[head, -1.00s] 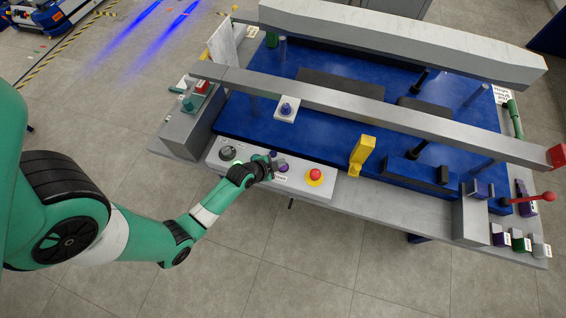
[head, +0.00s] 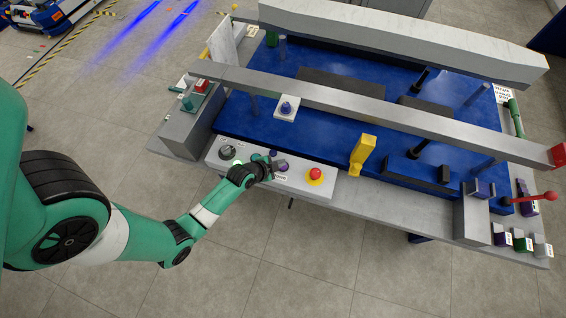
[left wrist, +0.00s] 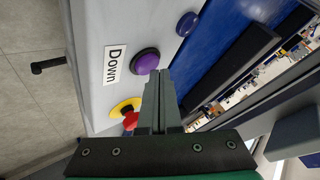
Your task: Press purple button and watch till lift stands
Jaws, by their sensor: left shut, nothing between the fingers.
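The purple button (head: 282,167) sits on the pale control panel (head: 318,191) at the front edge of the lift cart. In the left wrist view the button (left wrist: 145,62) is round, beside a label reading "Down". My left gripper (head: 271,167) is shut and empty, its tips right at the button's edge; I cannot tell whether they touch it. The shut fingers (left wrist: 160,74) also show in the left wrist view. The lift's blue platform (head: 325,130) lies level between the grey rails. My right gripper is not in view.
A red button on a yellow base (head: 315,176) is right of the purple one. A dark blue button (left wrist: 187,24) and a dark knob (head: 227,152) are also on the panel. A yellow block (head: 362,155) stands behind it. The floor in front is clear.

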